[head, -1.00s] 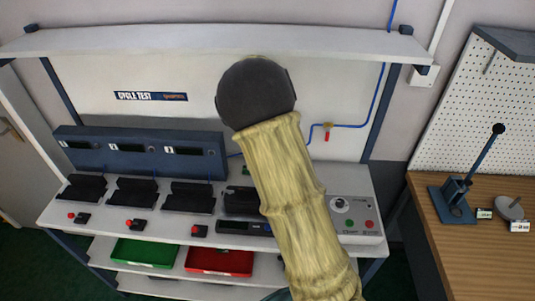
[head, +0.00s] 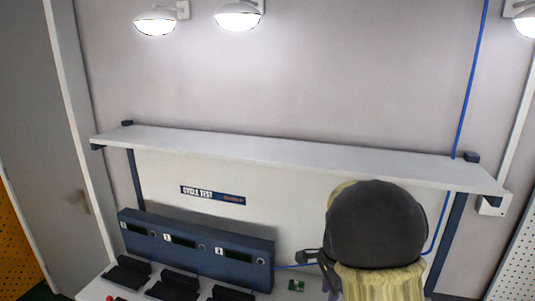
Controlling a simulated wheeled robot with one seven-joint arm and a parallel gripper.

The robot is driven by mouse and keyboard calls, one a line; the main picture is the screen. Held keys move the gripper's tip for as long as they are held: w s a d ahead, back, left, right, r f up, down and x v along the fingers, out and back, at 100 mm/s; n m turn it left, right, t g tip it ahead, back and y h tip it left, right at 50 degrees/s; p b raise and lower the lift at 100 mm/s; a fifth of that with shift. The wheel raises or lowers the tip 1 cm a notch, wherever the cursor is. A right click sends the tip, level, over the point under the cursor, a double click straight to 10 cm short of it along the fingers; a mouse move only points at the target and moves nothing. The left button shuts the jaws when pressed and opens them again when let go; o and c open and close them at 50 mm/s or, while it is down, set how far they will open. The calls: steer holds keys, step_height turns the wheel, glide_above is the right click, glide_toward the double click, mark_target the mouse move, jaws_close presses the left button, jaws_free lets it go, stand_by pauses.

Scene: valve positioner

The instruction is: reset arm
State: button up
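My arm shows at the lower right of the head view, with a black rounded joint (head: 377,224) above a pale yellow sleeve (head: 380,283). No gripper fingers can be made out, so my gripper's opening does not show. A small dark part (head: 310,257) sticks out left of the black joint; I cannot tell whether it belongs to my arm or to the bench. The bench carries a dark blue unit (head: 195,250) with several small displays. My arm hides the right part of the bench.
A long white shelf (head: 290,160) spans above the bench, behind my arm. A blue line (head: 470,80) runs down the wall at the right. Black holders (head: 172,287) stand before the display unit. Wall lamps (head: 238,17) hang at the top. A door (head: 40,130) is at the left.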

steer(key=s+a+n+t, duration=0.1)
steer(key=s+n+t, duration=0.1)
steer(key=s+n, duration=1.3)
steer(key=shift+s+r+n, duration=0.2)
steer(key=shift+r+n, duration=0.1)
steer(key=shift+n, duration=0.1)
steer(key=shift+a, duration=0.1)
